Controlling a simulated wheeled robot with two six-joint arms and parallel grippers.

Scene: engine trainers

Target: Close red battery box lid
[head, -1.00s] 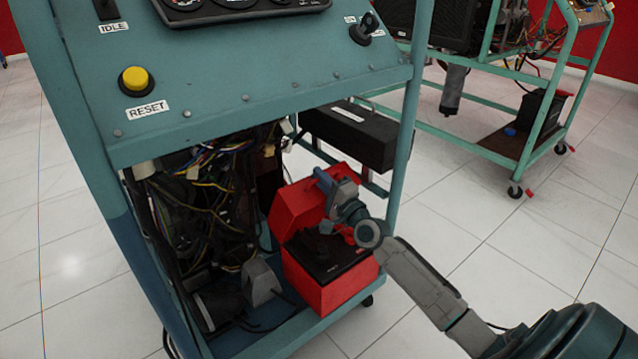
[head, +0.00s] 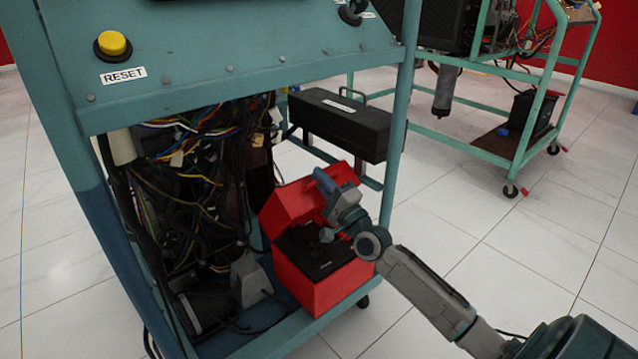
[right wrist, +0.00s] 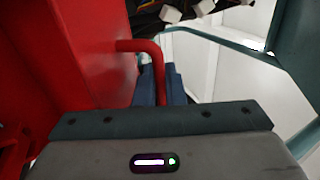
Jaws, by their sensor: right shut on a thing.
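The red battery box (head: 318,292) stands on the lower shelf of the teal engine trainer. Its red lid (head: 284,205) is open and tilted up over the box's back side. The black battery top (head: 312,255) shows inside the box. My right gripper (head: 322,181) is at the raised lid's right side, its arm coming from the lower right. In the right wrist view, its blue fingers (right wrist: 156,86) are shut on the lid's red bar handle (right wrist: 150,48). The red lid surface (right wrist: 95,75) fills the left of that view. My left gripper is out of view.
The trainer's panel (head: 240,75) overhangs the shelf. Bundled wires (head: 195,170) crowd the left of the box, and a grey part (head: 250,280) sits close beside it. A teal post (head: 398,130) rises at the right, behind my wrist. A black case (head: 340,122) is behind.

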